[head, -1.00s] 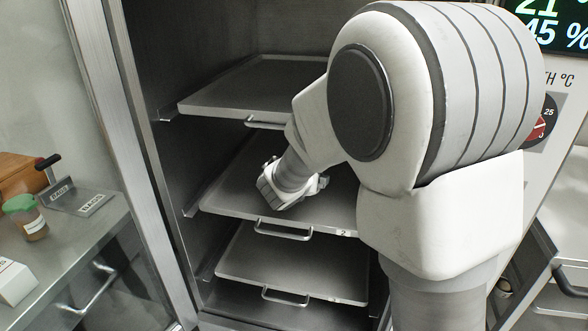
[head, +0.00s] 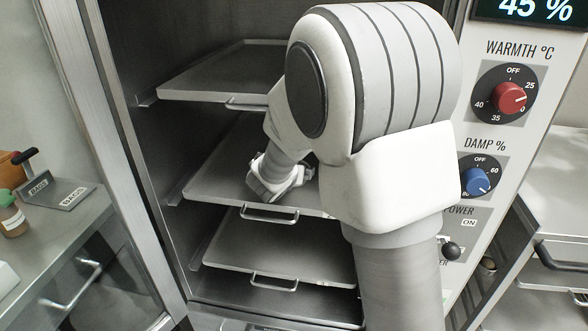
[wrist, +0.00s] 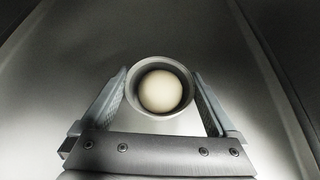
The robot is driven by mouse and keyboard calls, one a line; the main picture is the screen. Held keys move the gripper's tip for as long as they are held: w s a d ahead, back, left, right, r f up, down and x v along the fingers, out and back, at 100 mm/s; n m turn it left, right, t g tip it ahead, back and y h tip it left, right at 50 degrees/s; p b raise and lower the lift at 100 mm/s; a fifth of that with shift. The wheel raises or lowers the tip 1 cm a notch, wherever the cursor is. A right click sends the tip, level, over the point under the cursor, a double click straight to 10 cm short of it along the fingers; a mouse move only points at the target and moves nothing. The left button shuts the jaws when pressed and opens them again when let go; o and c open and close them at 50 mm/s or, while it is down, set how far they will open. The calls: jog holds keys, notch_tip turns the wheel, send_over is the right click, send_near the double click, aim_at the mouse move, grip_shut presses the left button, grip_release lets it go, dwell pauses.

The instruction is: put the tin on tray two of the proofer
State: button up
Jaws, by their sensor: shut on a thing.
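The tin (wrist: 160,60) is a round grey cup with a pale dough ball (wrist: 160,91) in it, seen from above in the wrist view. My gripper (wrist: 161,95) is shut on it, one finger on each side. In the head view my gripper (head: 266,190) is inside the open proofer, over the middle tray (head: 218,178), which bore a 2 on its front edge in the earlier frame. The tin is hidden behind my gripper in the head view. I cannot tell whether it touches the tray.
An upper tray (head: 205,80) sits above and a lower tray (head: 235,245) below, each with a front handle. The proofer's left wall is close by. Red (head: 509,97) and blue (head: 477,181) knobs are on the right panel. A side counter (head: 50,225) is at left.

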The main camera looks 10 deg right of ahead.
jog(key=o, duration=1)
jog(key=shift+f, duration=0.1)
jog(key=shift+s+a+r+p, duration=0.1)
jog(key=shift+s+r+p, duration=0.1)
jog(key=shift+r+p, duration=0.15)
jog(key=p+v, duration=0.1)
jog(key=v, duration=1)
jog(key=shift+s+p, duration=0.1)
jog(key=shift+p, duration=0.25)
jog(key=s+d+r+m+g+h, duration=0.1)
jog(key=s+d+r+m+g, duration=0.1)
jog(key=s+d+m, duration=0.45)
jog(key=s+d+r+m+g, duration=0.2)
jog(key=s+d+m+g, duration=0.15)
jog(key=s+m, duration=0.5)
jog(key=shift+s+a+r+m+y, duration=0.15)
jog(key=shift+s+a+m+y, duration=1.2)
jog(key=shift+m, duration=1.3)
jog(key=shift+s+a+r+m+y, duration=0.15)
jog(key=shift+s+a+m+y, duration=0.55)
jog(key=shift+s+m, duration=1.65)
jog(key=shift+s+a+r+m+y, duration=0.1)
jog(key=shift+s+a+m+y, duration=1.05)
jog(key=shift+m, duration=1.85)
